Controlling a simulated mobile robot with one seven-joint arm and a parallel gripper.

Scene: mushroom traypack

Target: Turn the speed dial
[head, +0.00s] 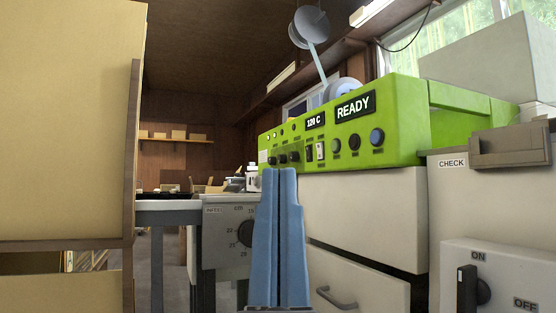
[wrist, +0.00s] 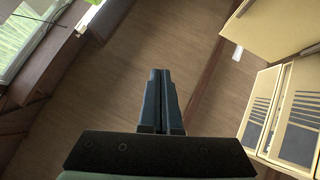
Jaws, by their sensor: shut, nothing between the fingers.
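A grey panel (head: 217,250) with a round dark dial (head: 245,233) stands low in the middle of the head view. Numbers ring the dial, and a small label at the panel's top left is too blurred to read surely. My gripper (head: 280,175) points up in front of the panel's right side and hides part of the dial's surroundings. Its two blue fingers are together with nothing between them. I cannot tell how far it is from the dial. The wrist view shows my gripper (wrist: 160,72) shut and empty, with no dial in sight.
A green machine (head: 400,115) with a READY display and several knobs stands on white drawers (head: 370,215). A white box with an ON/OFF switch (head: 472,288) is at the lower right. Tan cabinets (head: 65,120) fill the left.

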